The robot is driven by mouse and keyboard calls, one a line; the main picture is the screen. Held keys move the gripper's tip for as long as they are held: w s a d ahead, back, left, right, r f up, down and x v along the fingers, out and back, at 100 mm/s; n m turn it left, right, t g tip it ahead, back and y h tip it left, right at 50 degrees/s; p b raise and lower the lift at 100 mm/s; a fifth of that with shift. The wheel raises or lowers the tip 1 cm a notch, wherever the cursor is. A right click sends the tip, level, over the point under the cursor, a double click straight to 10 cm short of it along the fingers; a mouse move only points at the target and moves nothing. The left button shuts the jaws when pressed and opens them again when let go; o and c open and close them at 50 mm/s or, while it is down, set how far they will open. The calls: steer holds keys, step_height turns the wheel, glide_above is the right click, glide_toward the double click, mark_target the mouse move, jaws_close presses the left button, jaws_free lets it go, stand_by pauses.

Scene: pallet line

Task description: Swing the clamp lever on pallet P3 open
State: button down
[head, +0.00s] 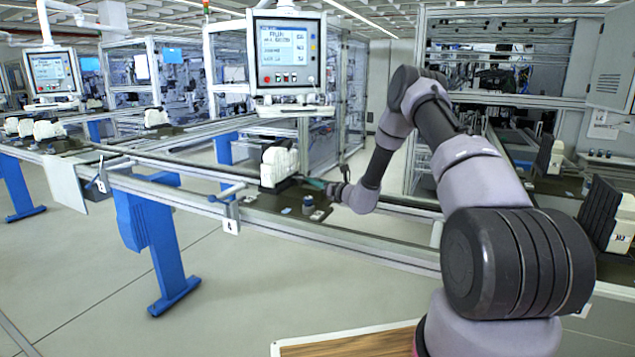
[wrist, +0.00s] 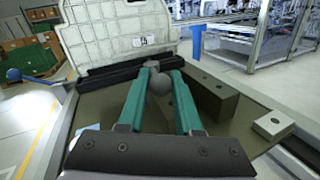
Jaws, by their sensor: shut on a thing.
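The pallet (wrist: 222,142) is a dark plate on the conveyor, and it also shows in the head view (head: 263,202). A white ribbed part (wrist: 112,40) stands upright in a black holder (wrist: 110,76) on it; the small tag on the part is too blurred to read surely. The clamp lever (wrist: 158,83) shows a dark grey ball knob in front of the holder. My gripper (wrist: 163,80) has its teal fingers on either side of this knob and is shut on it. In the head view my gripper (head: 316,184) is just right of the white part (head: 280,163), and the lever is too small to make out.
Grey blocks (wrist: 213,97) and (wrist: 273,125) sit on the pallet's right side. A rod with a blue knob (wrist: 14,75) is off to the left. A hanging control panel (head: 287,52) is above the line. Other white parts (head: 47,129) stand further left.

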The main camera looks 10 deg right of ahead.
steer(key=shift+s+a+m+t+h, duration=0.25)
steer(key=shift+a+m+t+h, duration=0.15)
steer(key=shift+m+h, duration=0.35)
steer(key=shift+s+a+m+t+h, duration=0.25)
steer(key=shift+m+t+h, duration=0.25)
steer(key=shift+h, duration=0.45)
steer(key=c, duration=0.6)
jaws_free()
steer(key=v, duration=1)
steer(key=shift+s, duration=0.4)
steer(key=shift+d+r, duration=0.1)
steer(key=shift+d, duration=0.05)
